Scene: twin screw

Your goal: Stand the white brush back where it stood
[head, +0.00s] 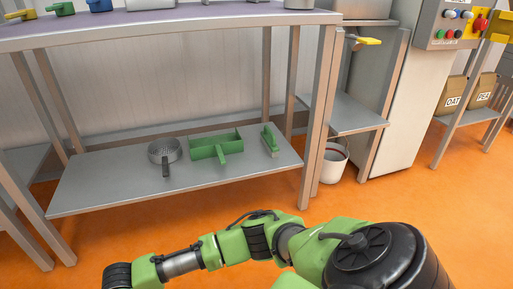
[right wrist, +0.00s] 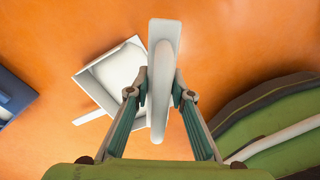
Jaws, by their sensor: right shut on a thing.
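In the right wrist view, my right gripper (right wrist: 159,98) is shut on the white brush (right wrist: 161,65). The brush's long handle lies between the fingers, and its flat head end points away at the top of the picture. A white dustpan (right wrist: 88,86) with a thin handle lies on the orange floor below and to the left of the brush. The brush looks clear of the floor and apart from the dustpan. The brush and the right gripper do not show in the head view. My left gripper is in neither view.
A lower metal shelf (head: 90,190) holds a dark sieve (head: 157,151), a green dustpan (head: 231,136) and a green brush (head: 270,140). The purple tabletop (head: 215,14) above carries several small items. A white bucket (head: 333,165) stands right of the table. A blue object (right wrist: 12,95) shows at the wrist view's left edge.

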